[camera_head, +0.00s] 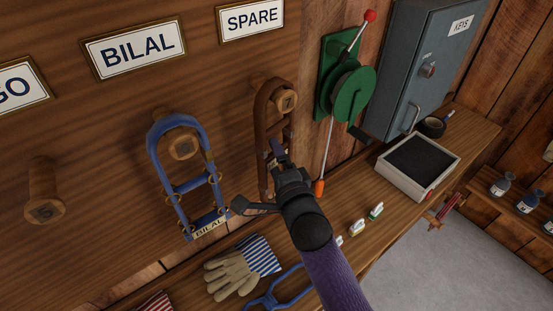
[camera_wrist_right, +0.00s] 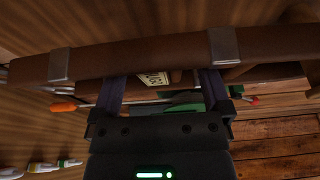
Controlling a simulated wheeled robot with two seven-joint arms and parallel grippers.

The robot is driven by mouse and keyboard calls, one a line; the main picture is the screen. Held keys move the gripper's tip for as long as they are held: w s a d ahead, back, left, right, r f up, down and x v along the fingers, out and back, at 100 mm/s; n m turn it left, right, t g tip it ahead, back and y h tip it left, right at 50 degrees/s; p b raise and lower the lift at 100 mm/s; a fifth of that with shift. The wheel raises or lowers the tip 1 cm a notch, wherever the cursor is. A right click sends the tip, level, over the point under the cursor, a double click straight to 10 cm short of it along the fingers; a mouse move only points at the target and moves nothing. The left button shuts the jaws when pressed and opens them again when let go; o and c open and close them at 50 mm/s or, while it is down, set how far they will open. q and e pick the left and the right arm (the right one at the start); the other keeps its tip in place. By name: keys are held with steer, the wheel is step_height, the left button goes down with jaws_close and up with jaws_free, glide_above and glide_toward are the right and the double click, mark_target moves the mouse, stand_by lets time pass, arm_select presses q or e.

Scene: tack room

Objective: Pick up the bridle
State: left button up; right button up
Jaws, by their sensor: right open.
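A brown bridle (camera_head: 261,118) hangs on a wooden peg under the SPARE sign. A blue bridle (camera_head: 158,172) with a BILAL tag hangs on the peg under the BILAL sign. My right gripper (camera_head: 277,158) is open at the lower part of the brown bridle and hides some of it. In the right wrist view, a brown strap (camera_wrist_right: 140,57) with metal bands crosses just beyond the fingertips of my right gripper (camera_wrist_right: 160,88). A cream tag (camera_wrist_right: 153,79) with partly readable letters shows between the fingers. I cannot tell whether the fingers touch the strap. My left gripper is out of view.
A bare peg (camera_head: 44,190) is at left. A green winch (camera_head: 350,85) with a red-knobbed lever and a grey key cabinet (camera_head: 424,65) are to the right. Gloves (camera_head: 232,273), small bottles and a dark-filled tray (camera_head: 445,180) are on the shelf below.

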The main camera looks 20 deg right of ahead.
steer(key=shift+w+f, duration=0.1)
steer(key=shift+w, duration=0.85)
jaws_close()
